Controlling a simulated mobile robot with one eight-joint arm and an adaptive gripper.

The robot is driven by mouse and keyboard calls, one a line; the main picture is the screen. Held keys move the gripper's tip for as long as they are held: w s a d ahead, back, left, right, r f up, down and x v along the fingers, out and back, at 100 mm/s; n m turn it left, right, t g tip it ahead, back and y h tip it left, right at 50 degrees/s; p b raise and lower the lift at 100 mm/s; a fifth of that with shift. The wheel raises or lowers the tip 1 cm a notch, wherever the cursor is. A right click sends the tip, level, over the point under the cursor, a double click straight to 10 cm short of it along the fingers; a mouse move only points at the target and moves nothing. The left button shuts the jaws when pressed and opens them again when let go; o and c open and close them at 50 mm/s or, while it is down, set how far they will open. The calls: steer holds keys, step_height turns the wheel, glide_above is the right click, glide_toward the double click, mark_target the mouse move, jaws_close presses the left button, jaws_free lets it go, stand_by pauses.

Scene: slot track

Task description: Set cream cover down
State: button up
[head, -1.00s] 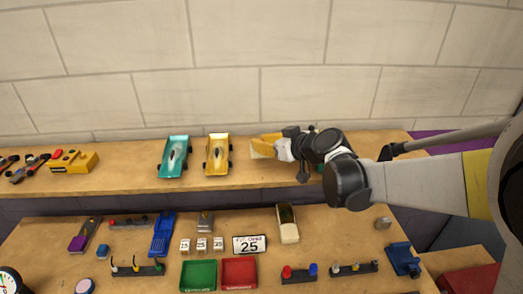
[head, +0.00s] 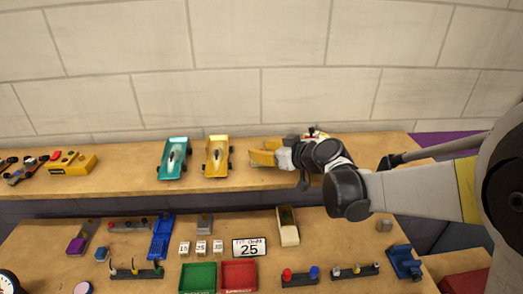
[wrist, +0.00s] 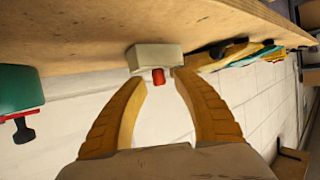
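A cream car-shaped cover (head: 288,228) with a dark top lies on the lower bench, right of the number plate, in the head view. My gripper (head: 252,153) is over the right part of the upper shelf, well above and apart from that cover, its yellow fingers pointing left. In the wrist view my gripper (wrist: 158,80) has its fingers spread, and nothing is visibly clamped between them. A small cream block (wrist: 154,57) with a red knob shows past the fingertips there; I cannot tell its exact distance.
A yellow car (head: 217,156) and a teal car (head: 174,158) stand left of the fingers on the upper shelf (head: 120,185). A green tray (head: 198,277) and a red tray (head: 238,274) sit on the lower bench. A blue clamp-like piece (head: 405,261) lies at its right.

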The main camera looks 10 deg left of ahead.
steer(key=p+v, duration=0.1)
steer(key=v, duration=1.1)
steer(key=shift+a+p, duration=0.1)
steer(key=shift+p, duration=0.3)
steer(key=shift+r, duration=0.25)
steer(key=w+d+r+m+t+h, duration=0.2)
steer(key=d+r+m+t+h, duration=0.25)
steer(key=d+r+t, duration=0.75)
steer(key=s+d+r+m+g+h, duration=0.1)
steer(key=s+d+m+g+h, duration=0.25)
steer(key=d+m+h, duration=0.5)
steer(key=s+d+f+n+g, duration=0.1)
steer(key=s+d+f+g, duration=0.45)
steer(key=s+f, duration=0.35)
steer(key=s+a+f+n+g+y, duration=0.1)
steer(key=s+a+f+g, duration=0.3)
steer(key=s+f, duration=0.5)
steer(key=s+y, duration=0.1)
steer(key=s, duration=0.1)
steer(key=shift+s+f+n+g, duration=0.2)
steer(key=shift+s+n+g, duration=0.1)
steer(key=shift+s+n, duration=0.1)
